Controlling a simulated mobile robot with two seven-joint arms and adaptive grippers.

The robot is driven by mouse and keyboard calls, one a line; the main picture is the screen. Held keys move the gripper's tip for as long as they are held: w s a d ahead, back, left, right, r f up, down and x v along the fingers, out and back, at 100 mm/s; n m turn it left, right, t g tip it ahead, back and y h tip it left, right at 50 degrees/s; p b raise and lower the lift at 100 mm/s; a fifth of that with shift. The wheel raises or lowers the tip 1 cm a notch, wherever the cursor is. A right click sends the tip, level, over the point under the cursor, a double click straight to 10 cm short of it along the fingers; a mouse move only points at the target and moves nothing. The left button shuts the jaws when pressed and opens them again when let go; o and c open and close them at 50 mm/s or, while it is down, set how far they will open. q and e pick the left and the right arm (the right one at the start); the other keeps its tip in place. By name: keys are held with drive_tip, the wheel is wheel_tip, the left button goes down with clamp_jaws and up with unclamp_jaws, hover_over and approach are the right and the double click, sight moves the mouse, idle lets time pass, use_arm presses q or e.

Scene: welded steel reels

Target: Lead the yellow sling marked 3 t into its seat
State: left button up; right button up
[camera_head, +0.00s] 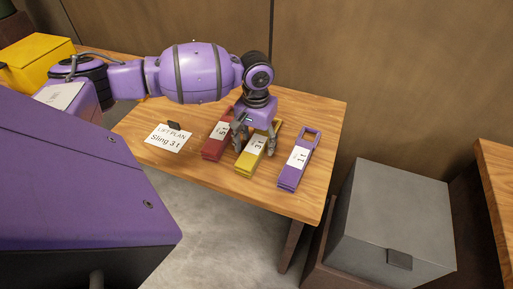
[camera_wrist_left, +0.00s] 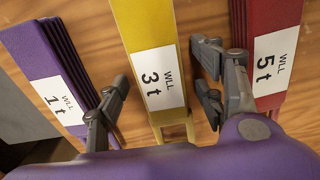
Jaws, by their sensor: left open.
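The yellow sling (camera_head: 245,169) lies folded on the wooden table, between a red sling and a purple one. Its white label reads 3 t in the left wrist view (camera_wrist_left: 147,28). My left gripper (camera_head: 254,147) points down over the yellow sling and is open. In the left wrist view its fingers (camera_wrist_left: 161,82) stand on either side of the sling, with gaps between, not closed on it. The red sling (camera_head: 213,151) is marked 5 t and the purple sling (camera_head: 288,180) 1 t. I cannot make out a seat for the sling. My right gripper is not in view.
A card (camera_head: 168,139) reading "LIFT PLAN Sling 3 t" stands on the table (camera_head: 318,120). A grey box (camera_head: 390,215) stands right of the table, below its top. Another wooden surface (camera_head: 497,175) is at the far right. A yellow box (camera_head: 38,55) is at upper left.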

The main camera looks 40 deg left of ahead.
use_arm(q)
drive_tip(key=shift+f, duration=0.35)
clamp_jaws()
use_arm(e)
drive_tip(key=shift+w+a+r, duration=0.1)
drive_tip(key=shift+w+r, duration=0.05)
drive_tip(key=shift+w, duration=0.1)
use_arm(q)
drive_tip(key=shift+r, duration=0.15)
